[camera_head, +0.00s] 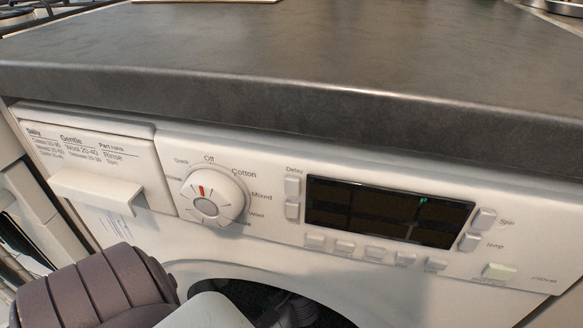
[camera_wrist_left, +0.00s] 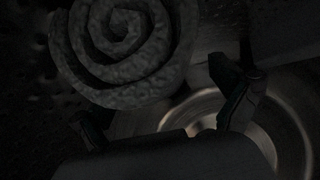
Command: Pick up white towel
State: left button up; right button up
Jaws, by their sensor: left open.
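The towel (camera_wrist_left: 122,45) shows in the left wrist view as a rolled spiral end. It looks grey in the dark. My left gripper (camera_wrist_left: 158,105) is open, its two dark fingers apart, just below the roll in the picture. Nothing is seen between the fingers. I cannot tell whether a finger touches the towel. In the head view my left arm reaches from the lower left to the round opening of the white washer (camera_head: 130,225). The towel cannot be made out there. My right gripper is in neither view.
A dark grey counter (camera_head: 300,50) overhangs the washer's front. The panel carries a dial (camera_head: 212,197), a dark display (camera_head: 388,211), several buttons and a drawer handle (camera_head: 97,190) that sticks out. In the wrist view, dark walls and a shiny ringed metal surface (camera_wrist_left: 283,120) lie around the gripper.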

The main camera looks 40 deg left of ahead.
pick_arm(q)
jog(key=c, duration=1.4)
